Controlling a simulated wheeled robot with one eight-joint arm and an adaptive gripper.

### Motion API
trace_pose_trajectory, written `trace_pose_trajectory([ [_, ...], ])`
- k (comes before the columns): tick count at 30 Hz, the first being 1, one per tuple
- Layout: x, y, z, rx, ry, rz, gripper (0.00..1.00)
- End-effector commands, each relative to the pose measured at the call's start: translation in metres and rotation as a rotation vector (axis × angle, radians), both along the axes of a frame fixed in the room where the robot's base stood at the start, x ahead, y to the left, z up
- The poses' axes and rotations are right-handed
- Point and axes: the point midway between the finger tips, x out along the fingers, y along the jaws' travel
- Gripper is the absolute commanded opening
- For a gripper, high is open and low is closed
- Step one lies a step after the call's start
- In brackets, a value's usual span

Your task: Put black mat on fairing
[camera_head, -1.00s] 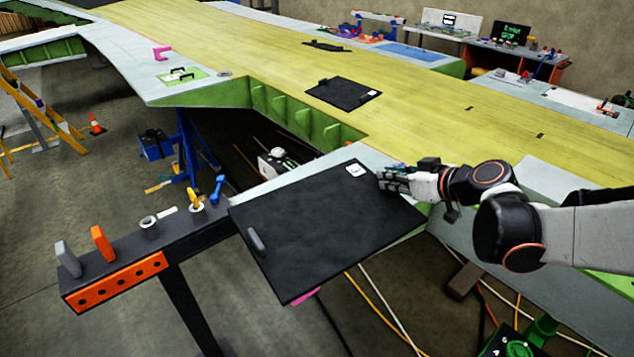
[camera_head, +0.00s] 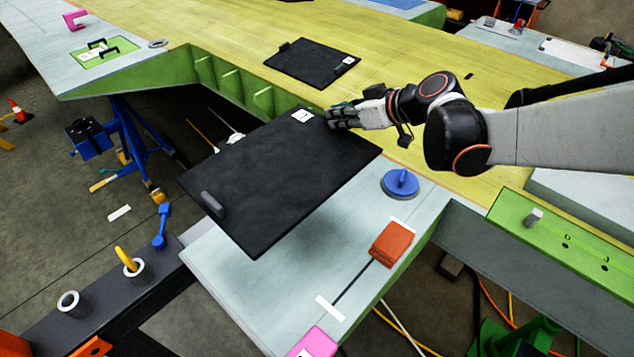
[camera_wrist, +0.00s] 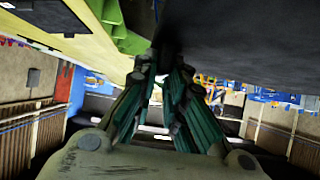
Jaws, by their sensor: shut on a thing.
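The large black mat (camera_head: 285,172) is in the air in the head view, with a white label at its far corner and a grey handle at its near left edge. My gripper (camera_head: 333,117) is shut on its far right edge. In the wrist view the mat (camera_wrist: 245,40) fills the upper right and the fingers (camera_wrist: 160,85) meet its edge. The pale grey fairing panel (camera_head: 225,265) lies below the mat, which hides part of it. I take this panel for the fairing. A gap seems to show between them.
On the pale panel are a blue round suction cup (camera_head: 400,183), an orange block (camera_head: 390,244) and a pink block (camera_head: 315,343). A second, smaller black mat (camera_head: 312,64) lies on the yellow wing skin (camera_head: 215,30). A dark tool rail (camera_head: 105,300) stands at the lower left.

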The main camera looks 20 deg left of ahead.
Motion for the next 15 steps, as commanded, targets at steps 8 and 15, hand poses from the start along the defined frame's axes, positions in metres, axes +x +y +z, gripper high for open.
trace_pose_trajectory([
  [8,0.0,0.0,-0.07,0.001,0.0,-0.001,0.0],
  [15,0.0,0.0,-0.121,0.001,0.0,-0.001,0.0],
])
